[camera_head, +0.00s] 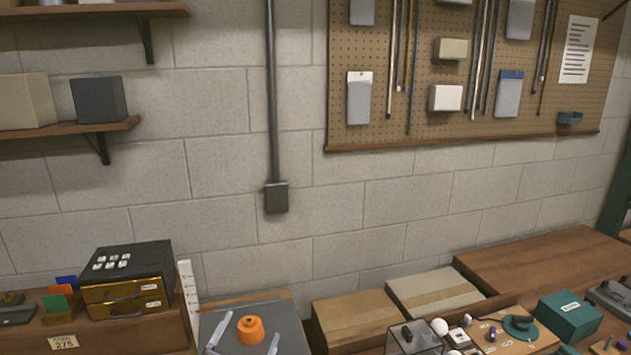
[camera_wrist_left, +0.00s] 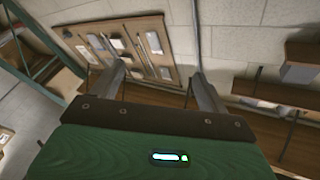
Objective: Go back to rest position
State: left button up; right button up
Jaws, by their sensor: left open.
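My left gripper (camera_head: 252,326) shows at the bottom of the head view, only its two grey fingers in sight. The fingers are apart with nothing held between them. In the left wrist view the open left gripper (camera_wrist_left: 159,70) points toward the wall, with empty space between its fingers. An orange part (camera_head: 250,330) with a knob on top sits on a dark grey mat (camera_head: 285,310). It appears between the fingers in the head view, but it does not show in the wrist view. My right gripper is in neither view.
A black and gold drawer box (camera_head: 125,282) stands left of the mat. Cardboard boxes (camera_head: 352,312), a white ball (camera_head: 439,326), small parts and a teal box (camera_head: 568,315) are to the right. A pegboard (camera_head: 470,90) hangs on the block wall. Shelves (camera_head: 80,138) are at upper left.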

pick_arm(q)
jog(key=s+a+f+n+g+y, duration=0.3)
jog(key=s+a+f+g, duration=0.25)
jog(key=s+f, duration=0.35)
jog(key=s+a+f+n+g+y, duration=0.3)
jog(key=s+a+f+g, duration=0.3)
jog(key=f, duration=0.6)
jog(key=s+f+g, duration=0.3)
jog(key=s+g, duration=0.2)
jog(key=s, duration=0.7)
notch_tip(320, 180, down, 31)
jog(key=g, duration=0.1)
jog(key=s+a+f+g, duration=0.1)
jog(key=s+a+f, duration=0.1)
jog(key=s+f, duration=1.8)
jog(key=shift+a+f+h, duration=0.15)
jog(key=shift+a+h, duration=0.15)
